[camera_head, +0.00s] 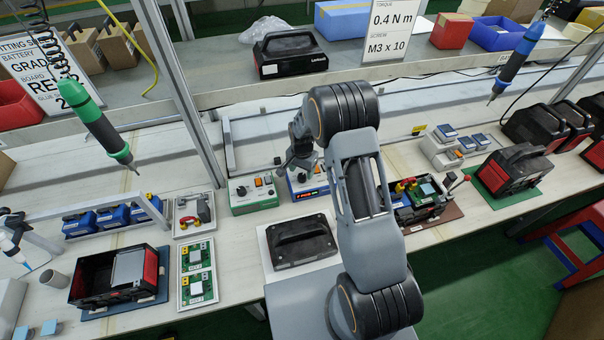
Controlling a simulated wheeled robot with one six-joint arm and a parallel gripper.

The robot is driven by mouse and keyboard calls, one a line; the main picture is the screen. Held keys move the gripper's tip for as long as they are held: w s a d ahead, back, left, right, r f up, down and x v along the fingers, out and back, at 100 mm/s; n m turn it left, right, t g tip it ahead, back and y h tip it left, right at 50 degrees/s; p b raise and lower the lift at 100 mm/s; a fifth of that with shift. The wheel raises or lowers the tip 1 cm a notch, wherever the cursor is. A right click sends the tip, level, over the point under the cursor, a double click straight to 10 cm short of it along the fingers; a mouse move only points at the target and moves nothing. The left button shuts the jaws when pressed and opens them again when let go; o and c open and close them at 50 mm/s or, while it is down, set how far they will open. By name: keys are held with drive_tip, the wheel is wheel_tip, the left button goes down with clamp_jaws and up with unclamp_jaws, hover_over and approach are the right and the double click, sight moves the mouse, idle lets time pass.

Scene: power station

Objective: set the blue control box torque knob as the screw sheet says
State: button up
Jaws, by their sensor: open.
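The blue control box (296,187) stands on the bench, right of a green-fronted control box (252,193). A small red display shows on its blue front, too small to read. My gripper (293,168) points down over it, open, with nothing seen between its fingers. My gripper and arm cover part of the box, and I cannot make out its torque knob or the knob's setting. I cannot tell whether the fingers touch the box. The screw sheet (392,27) on the shelf above reads torque 0.4 N m, screw M3 x 10.
A green screwdriver (103,135) hangs at the left and a blue one (515,62) at the right. A black cover (301,241) lies on a white mat in front of the boxes. A metal post (178,80) rises left of the boxes. My arm hides the bench middle.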

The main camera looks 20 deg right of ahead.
sight(302, 175)
drive_tip(key=shift+f, duration=1.65)
drive_tip(key=c, duration=0.9)
